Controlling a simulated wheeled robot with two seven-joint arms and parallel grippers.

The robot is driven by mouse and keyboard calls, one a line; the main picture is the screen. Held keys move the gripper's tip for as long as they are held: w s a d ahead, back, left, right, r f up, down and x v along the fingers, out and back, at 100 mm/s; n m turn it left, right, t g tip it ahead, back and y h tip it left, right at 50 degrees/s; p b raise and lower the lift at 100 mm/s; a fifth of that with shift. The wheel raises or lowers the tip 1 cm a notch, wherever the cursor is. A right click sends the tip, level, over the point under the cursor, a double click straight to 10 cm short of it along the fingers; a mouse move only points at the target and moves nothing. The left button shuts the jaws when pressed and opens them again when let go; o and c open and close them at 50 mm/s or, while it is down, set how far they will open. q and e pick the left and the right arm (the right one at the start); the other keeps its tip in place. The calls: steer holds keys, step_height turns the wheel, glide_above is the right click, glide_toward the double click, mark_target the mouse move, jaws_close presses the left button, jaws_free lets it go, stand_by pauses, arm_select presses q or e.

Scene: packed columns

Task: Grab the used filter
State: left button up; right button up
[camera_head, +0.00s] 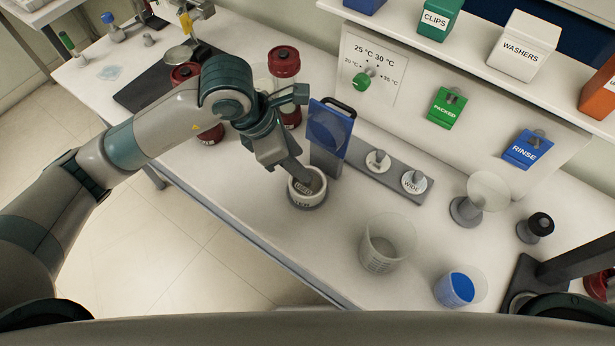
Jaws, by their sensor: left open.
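A small grey disc with lettering, which looks like the used filter (304,188), lies inside a round white-rimmed holder (294,199) on the bench. The lettering is too small to read surely. My left gripper (301,175) reaches down from the upper left into the holder, with its fingers at the disc and partly covering it. It is open; whether a finger touches the disc cannot be told. My right gripper does not show.
A blue-fronted panel (329,130) stands just behind the holder. A grey strip with two labelled knobs (378,160) lies right of it. Red-capped columns (284,65) stand behind my left wrist. Clear beakers (386,243) stand at the front right.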

arm_select(q)
steer(key=shift+d+f, duration=0.15)
steer(key=shift+f, duration=0.3)
steer(key=shift+f+p, duration=0.4)
steer(key=shift+p, duration=0.15)
steer(key=x, duration=0.1)
steer(key=p+x, duration=0.2)
steer(key=shift+s+f, duration=0.15)
steer(key=shift+f, duration=0.65)
steer(key=shift+c, duration=0.2)
jaws_close()
